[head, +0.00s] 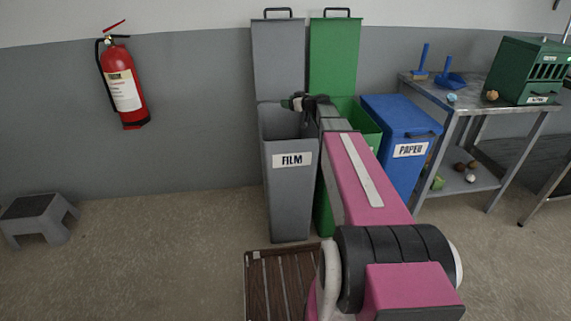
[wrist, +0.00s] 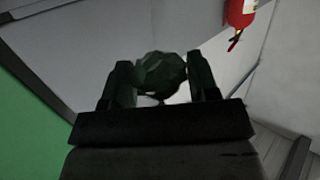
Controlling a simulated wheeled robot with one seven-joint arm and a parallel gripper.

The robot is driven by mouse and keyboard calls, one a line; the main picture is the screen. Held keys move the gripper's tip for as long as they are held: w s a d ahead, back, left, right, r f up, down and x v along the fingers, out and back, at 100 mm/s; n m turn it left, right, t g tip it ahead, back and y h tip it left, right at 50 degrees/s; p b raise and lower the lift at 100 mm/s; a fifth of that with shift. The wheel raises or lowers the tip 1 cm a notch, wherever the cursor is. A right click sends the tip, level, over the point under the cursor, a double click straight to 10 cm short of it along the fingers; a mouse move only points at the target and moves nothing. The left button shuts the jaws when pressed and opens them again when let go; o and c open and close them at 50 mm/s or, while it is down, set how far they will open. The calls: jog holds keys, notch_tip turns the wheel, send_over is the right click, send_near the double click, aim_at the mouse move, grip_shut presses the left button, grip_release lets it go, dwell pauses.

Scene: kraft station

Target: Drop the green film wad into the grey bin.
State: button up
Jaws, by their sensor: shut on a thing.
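The green film wad (wrist: 160,75) shows dark green and crumpled between my two fingers in the wrist view. My gripper (wrist: 157,84) is shut on it. In the head view my gripper (head: 297,102) is at the top of the grey bin (head: 290,190), over its open mouth as far as I can tell. The wad is small and hard to make out there. The grey bin has a FILM label, and its lid (head: 278,58) stands raised against the wall. My arm hides part of the bin's right side.
An open green bin (head: 334,60) stands right of the grey one, partly behind my arm. A closed blue PAPER bin (head: 400,120) and a metal table (head: 465,105) with small items are further right. A wooden slatted platform (head: 275,285) lies in front. A step stool (head: 38,215) stands left.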

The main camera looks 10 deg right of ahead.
jog(key=shift+f, duration=2.75)
jog(key=o, duration=1)
jog(key=shift+c, duration=0.2)
notch_tip(320, 180, up, 4)
jog(key=shift+f, duration=0.15)
jog(key=s+a+r, duration=0.6)
jog(key=a+r, duration=0.1)
jog(key=a, duration=0.3)
jog(key=shift+r, duration=0.15)
